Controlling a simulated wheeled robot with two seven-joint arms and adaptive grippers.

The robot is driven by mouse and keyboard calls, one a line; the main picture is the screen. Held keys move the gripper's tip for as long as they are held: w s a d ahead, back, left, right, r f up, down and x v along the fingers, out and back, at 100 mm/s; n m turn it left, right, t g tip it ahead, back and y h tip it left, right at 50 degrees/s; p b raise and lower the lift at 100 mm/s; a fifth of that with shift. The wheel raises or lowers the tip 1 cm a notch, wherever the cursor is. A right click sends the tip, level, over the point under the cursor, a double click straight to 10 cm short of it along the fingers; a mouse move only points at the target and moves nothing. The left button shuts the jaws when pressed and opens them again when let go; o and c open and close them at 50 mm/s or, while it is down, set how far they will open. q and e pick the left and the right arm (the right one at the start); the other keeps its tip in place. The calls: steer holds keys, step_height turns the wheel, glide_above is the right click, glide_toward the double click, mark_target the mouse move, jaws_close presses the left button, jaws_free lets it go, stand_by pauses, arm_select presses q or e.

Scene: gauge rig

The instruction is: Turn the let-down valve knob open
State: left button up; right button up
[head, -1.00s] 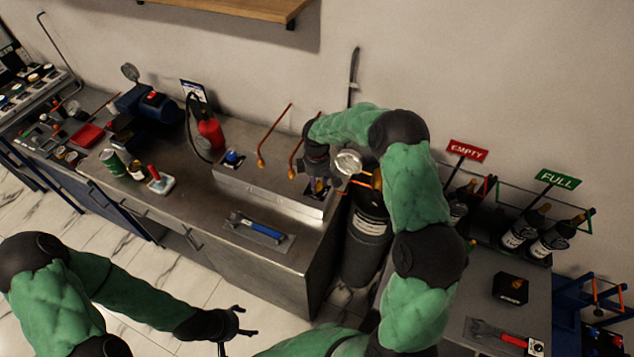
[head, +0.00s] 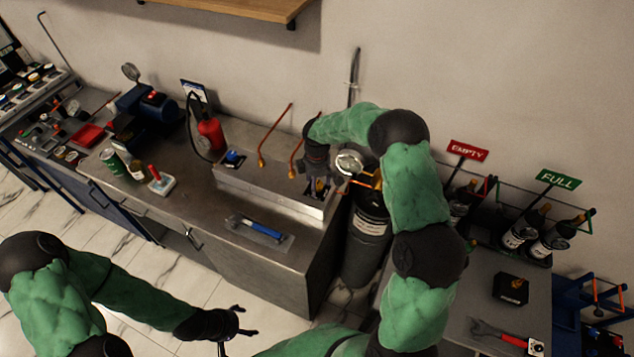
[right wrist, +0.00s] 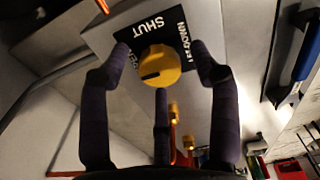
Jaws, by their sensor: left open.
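The let-down valve knob (right wrist: 160,66) is yellow, with a dark mark on its left side, on a black plate (right wrist: 125,40) reading "SHUT" and part of "DOWN". More lettering at the left is partly hidden by a finger. My right gripper (right wrist: 160,68) has its fingers spread around the knob, with small gaps showing; it looks open. In the head view my right gripper (head: 317,171) is over the right end of the steel box, largely hiding the knob. My left gripper (head: 240,322) is open and empty, low in front of the bench.
A round gauge (head: 349,163) and a dark cylinder (head: 367,240) stand close to the right gripper. Copper tubes (head: 276,135) rise from the steel box (head: 270,190). A blue-handled tool (head: 258,229) lies on the bench in front.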

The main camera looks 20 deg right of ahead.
step_height(320, 180, up, 12)
stand_by(0.6)
steer(key=shift+f, duration=0.1)
stand_by(0.4)
